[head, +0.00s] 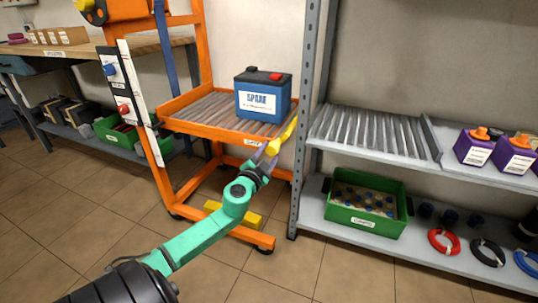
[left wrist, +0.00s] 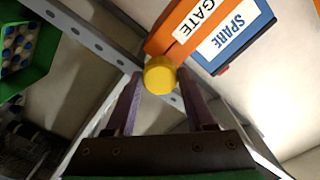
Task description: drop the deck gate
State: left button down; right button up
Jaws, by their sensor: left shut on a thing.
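The orange deck (head: 190,122) of the lift trolley carries grey rollers. Its front edge has a white label, which reads GATE on the orange gate (left wrist: 158,42) in the left wrist view. A yellow handle (head: 285,134) stands up at a slant at the deck's right corner. My left gripper (head: 269,153) is at the handle's lower end. In the left wrist view the yellow handle (left wrist: 160,75) shows end-on between my fingertips, and the gripper is shut on it. A blue battery marked SPARE (head: 262,97) stands upright on the rollers. My right gripper is out of view.
A grey shelf rack with a roller bay (head: 368,131) stands close right of the deck; its upright (head: 303,140) is near my gripper. Purple batteries (head: 474,147) and a green crate (head: 366,222) are on the rack. A workbench (head: 60,47) stands left.

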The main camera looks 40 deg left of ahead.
pick_arm(q)
jog(key=m, duration=0.3)
jog(key=shift+m, duration=0.3)
jog(key=m, duration=0.2)
jog(key=shift+m+p, duration=0.3)
jog(key=shift+m, duration=2.2)
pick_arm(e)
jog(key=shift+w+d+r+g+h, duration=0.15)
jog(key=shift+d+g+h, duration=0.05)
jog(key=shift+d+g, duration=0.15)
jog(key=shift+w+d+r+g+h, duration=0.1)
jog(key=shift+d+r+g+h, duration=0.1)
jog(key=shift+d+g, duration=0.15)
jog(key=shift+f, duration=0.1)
pick_arm(q)
jog(key=shift+c, duration=1.3)
grip_release()
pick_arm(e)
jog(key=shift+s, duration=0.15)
pick_arm(q)
jog(key=shift+s, duration=0.1)
